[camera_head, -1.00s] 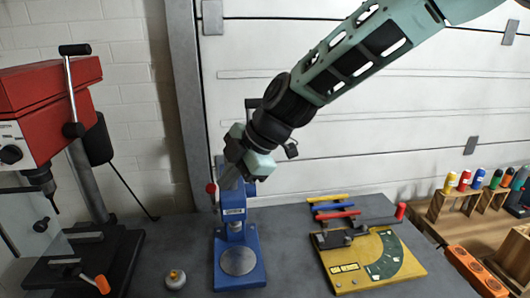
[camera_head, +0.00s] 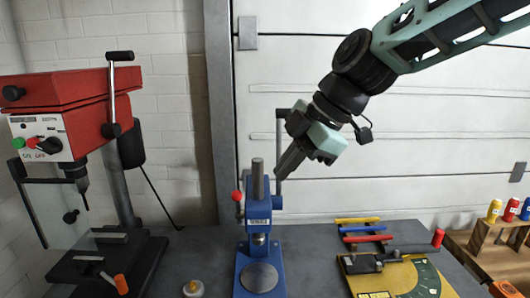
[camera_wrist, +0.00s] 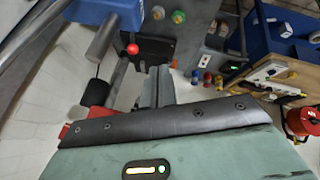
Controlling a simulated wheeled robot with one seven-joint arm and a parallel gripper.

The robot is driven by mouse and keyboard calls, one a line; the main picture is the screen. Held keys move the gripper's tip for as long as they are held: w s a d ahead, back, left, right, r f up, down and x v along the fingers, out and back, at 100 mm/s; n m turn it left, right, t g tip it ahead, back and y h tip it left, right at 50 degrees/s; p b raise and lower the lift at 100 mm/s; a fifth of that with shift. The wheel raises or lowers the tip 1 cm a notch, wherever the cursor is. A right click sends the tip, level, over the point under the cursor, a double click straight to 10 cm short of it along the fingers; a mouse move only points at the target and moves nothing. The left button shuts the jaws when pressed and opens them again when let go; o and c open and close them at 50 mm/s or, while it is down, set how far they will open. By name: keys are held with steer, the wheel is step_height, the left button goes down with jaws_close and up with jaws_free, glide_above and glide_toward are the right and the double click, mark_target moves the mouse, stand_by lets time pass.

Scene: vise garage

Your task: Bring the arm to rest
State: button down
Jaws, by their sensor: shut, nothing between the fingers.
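My arm reaches in from the upper right in the head view. My gripper (camera_head: 283,172) is shut and empty, its fingers pointing down and left. The fingertips are beside the top of the blue press (camera_head: 259,262), just right of its grey column in the picture; I cannot tell whether they touch its upright bar. In the wrist view the dark closed fingers (camera_wrist: 156,88) show beyond the gripper's body, with nothing held. The press's red knob (camera_wrist: 133,48) is close to them in that picture.
A red drill press (camera_head: 60,110) stands at the left. A small pale knob-like object (camera_head: 193,288) lies on the bench. A yellow bending jig (camera_head: 425,278) and coloured bars (camera_head: 365,239) are at the right. A wooden rack (camera_head: 485,238) holds coloured bottles. Open air lies above the bench's right side.

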steer(key=s+d+f+m+g+h+b, duration=0.1)
steer(key=s+d+f+m+h, duration=0.1)
steer(key=s+f+m, duration=0.5)
steer(key=s+d+f+m+g+h+b, duration=0.1)
steer(key=s+d+f+m, duration=0.4)
steer(key=s+f, duration=0.6)
steer(key=s+m+h+b, duration=0.1)
steer(key=s+h, duration=0.1)
steer(key=s, duration=0.3)
steer(key=shift+d+m+h, duration=0.15)
steer(key=shift+m+h, duration=0.15)
steer(key=shift+m, duration=0.1)
steer(key=shift+r, duration=0.1)
